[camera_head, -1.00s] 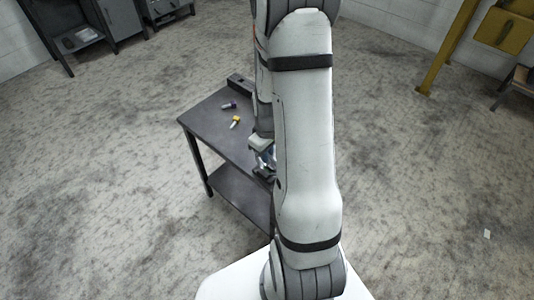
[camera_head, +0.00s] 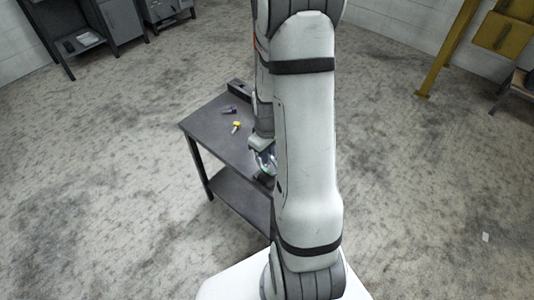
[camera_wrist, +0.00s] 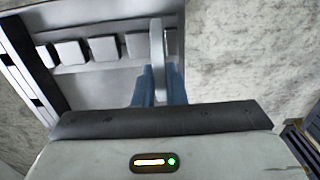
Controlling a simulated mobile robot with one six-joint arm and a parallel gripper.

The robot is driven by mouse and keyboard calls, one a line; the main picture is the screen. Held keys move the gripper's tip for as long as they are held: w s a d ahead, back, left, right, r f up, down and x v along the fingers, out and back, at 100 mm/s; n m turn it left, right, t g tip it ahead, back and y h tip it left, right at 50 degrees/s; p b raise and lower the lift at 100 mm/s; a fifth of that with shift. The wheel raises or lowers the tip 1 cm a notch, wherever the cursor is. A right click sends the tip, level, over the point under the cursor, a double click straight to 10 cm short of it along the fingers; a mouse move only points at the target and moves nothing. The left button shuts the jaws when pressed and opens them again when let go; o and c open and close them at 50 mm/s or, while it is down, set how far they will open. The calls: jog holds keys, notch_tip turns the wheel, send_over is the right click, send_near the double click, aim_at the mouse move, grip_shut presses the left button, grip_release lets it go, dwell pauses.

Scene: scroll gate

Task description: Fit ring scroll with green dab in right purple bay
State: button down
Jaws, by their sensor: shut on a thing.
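My gripper (camera_wrist: 158,92) has blue fingers and is shut on a narrow pale ring scroll (camera_wrist: 158,55), seen nearly edge-on in the wrist view. A green tint shows near the fingers in the head view, but it is too small to tell as the dab. In the head view my gripper (camera_head: 264,160) is over the near right part of the table, partly hidden by my arm. Several grey blocks (camera_wrist: 103,48) stand in a row left of the held scroll, with gaps between them. I cannot make out the right purple bay.
The dark table (camera_head: 205,123) has a lower shelf. A purple-ended piece (camera_head: 230,109) and a yellow-ended piece (camera_head: 236,127) lie on its top, with a dark block (camera_head: 239,87) at the back edge. Clear floor surrounds the table.

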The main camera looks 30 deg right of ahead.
jog(key=shift+r+p, duration=3.05)
jog(key=shift+r, duration=1.4)
